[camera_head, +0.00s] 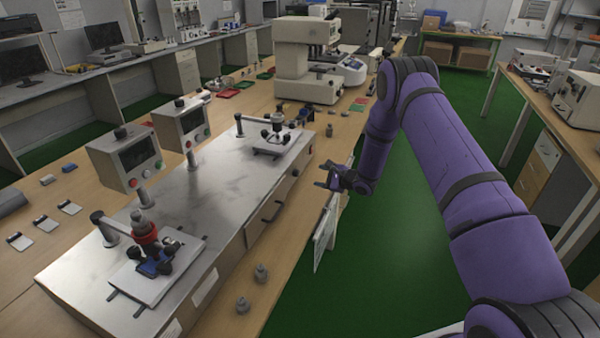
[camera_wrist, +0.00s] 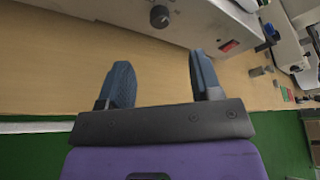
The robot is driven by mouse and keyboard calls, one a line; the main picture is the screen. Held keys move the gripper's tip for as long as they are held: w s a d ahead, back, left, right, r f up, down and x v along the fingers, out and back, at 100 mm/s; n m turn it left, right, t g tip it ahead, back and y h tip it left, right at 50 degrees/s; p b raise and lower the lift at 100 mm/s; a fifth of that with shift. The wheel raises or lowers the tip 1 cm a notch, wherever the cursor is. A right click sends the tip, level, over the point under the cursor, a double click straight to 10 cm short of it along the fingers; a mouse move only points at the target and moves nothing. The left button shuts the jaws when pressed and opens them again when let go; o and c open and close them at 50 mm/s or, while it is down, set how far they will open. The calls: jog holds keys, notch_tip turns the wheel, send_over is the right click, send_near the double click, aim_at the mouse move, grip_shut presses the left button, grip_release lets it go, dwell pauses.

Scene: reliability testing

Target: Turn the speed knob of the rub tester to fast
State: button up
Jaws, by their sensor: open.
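In the wrist view, a round black knob (camera_wrist: 159,15) with a light mark sits on the pale front of a machine, near the top edge. A red switch (camera_wrist: 228,46) is on the same front, to its right. In the head view, the long metal-topped tester (camera_head: 215,185) stands on the bench; I cannot clearly make out the knob there. My gripper (camera_head: 326,174) hangs beside the bench's right edge, right of the tester. In the wrist view, my gripper (camera_wrist: 160,68) is open and empty, its blue fingers apart and below the knob, not touching it.
Two display boxes (camera_head: 126,158) (camera_head: 183,122) stand along the tester's left side. A beige instrument (camera_head: 307,65) stands farther back. A white panel (camera_head: 325,232) hangs by the bench edge. Green floor (camera_head: 400,260) lies open.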

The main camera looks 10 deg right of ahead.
aim_at(298, 173)
jog(key=x, duration=1.1)
jog(key=shift+d+f, duration=0.1)
jog(key=shift+f, duration=0.05)
jog(key=c, duration=0.9)
jog(key=shift+d+m, duration=0.1)
jog(key=shift+m, duration=0.2)
jog(key=m+g, duration=0.1)
jog(key=m+g+y, duration=0.1)
jog(key=m, duration=0.1)
jog(key=shift+w+d, duration=0.1)
jog(key=shift+w, duration=0.1)
jog(key=m+g+y, duration=0.1)
jog(key=m, duration=0.1)
jog(key=m+g, duration=0.1)
jog(key=m, duration=0.1)
jog(key=shift+w+d+m+g+y, duration=0.1)
jog(key=shift+w+m+g+y, duration=0.05)
jog(key=shift+m+g+y, duration=0.2)
